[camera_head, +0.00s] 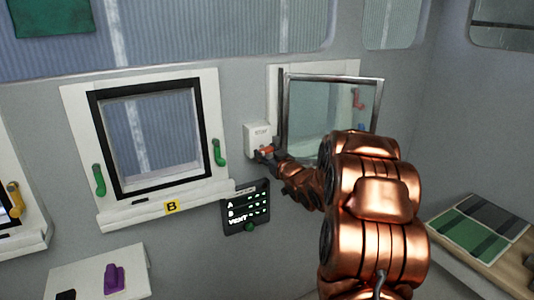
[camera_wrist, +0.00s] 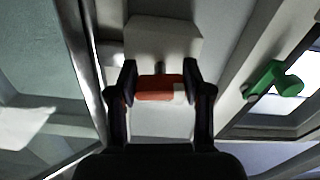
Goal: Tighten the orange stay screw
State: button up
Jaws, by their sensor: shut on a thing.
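The orange stay screw (camera_wrist: 158,88) sits between the two fingers of my gripper (camera_wrist: 160,88) in the wrist view, just in front of a pale block on the wall. My gripper is shut on it, with a finger at each end. In the head view the orange screw (camera_head: 266,150) shows small at the tip of my gripper (camera_head: 264,154), below a white labelled box (camera_head: 257,136). My copper arm comes in from the right. The metal-framed pane (camera_head: 330,105) stands swung out to the right of the box. The screw's thread is hidden.
Window B (camera_head: 157,137) with green handles (camera_head: 219,152) is to the left. A dark vent panel (camera_head: 246,207) hangs below my gripper. A purple object (camera_head: 114,278) lies on a white surface at lower left. A bench with swatches (camera_head: 478,228) is at right.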

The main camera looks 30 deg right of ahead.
jog(key=o, duration=1.2)
jog(key=shift+c, duration=0.2)
jog(key=s+a, duration=0.1)
jog(key=s, duration=1.1)
jog(key=shift+a+f, duration=0.1)
jog(key=s+a+f+m+g+h, duration=0.2)
jog(key=s+a+f+g, duration=0.6)
jog(key=s+a+g, duration=0.35)
jog(key=s+a+g+y, duration=0.1)
jog(key=s+a+g, duration=0.1)
jog(key=s+a, duration=0.3)
jog(key=s+a+g+y, duration=0.1)
jog(key=s+a+g, duration=0.2)
jog(key=s, duration=0.8)
jog(key=s+a+n+g+y, duration=0.1)
jog(key=s+a+g, duration=0.2)
jog(key=s+a, duration=0.4)
jog(key=shift+s+a+f+y, duration=0.3)
jog(key=shift+s+f, duration=0.05)
jog(key=shift+s, duration=0.45)
